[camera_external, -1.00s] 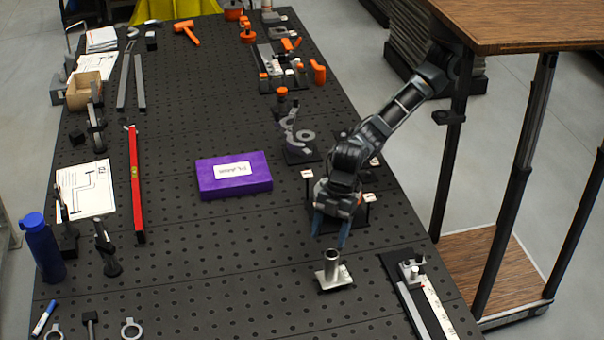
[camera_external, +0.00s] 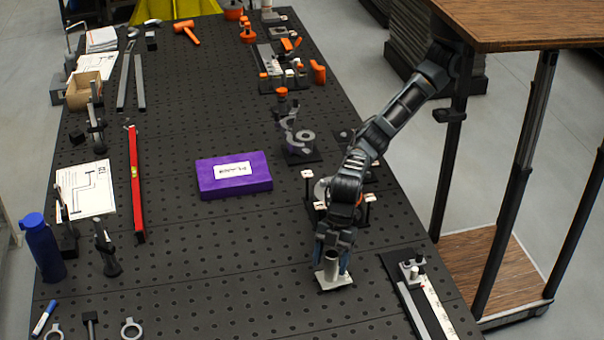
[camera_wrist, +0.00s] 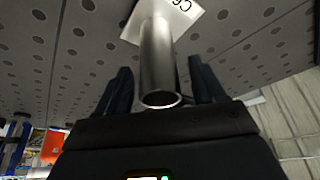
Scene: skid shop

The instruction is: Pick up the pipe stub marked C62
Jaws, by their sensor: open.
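The pipe stub (camera_external: 331,267) is a short grey metal tube standing upright on a pale square plate (camera_external: 336,284) on the bench. In the wrist view the pipe stub (camera_wrist: 158,60) shows its hollow end toward me, and its white plate (camera_wrist: 183,16) carries a partly cut-off marking that seems to begin "C6". My gripper (camera_external: 331,268) is down over the stub in the external view. In the wrist view my gripper's dark fingers (camera_wrist: 160,85) are open, one on each side of the tube, with a gap showing at both sides.
A rail fixture with a white scale (camera_external: 436,308) lies right of the stub. Small black stands with white tags (camera_external: 307,174) rise behind my gripper. A purple box (camera_external: 234,177) sits to the left. The perforated bench (camera_external: 230,260) is clear left of the stub.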

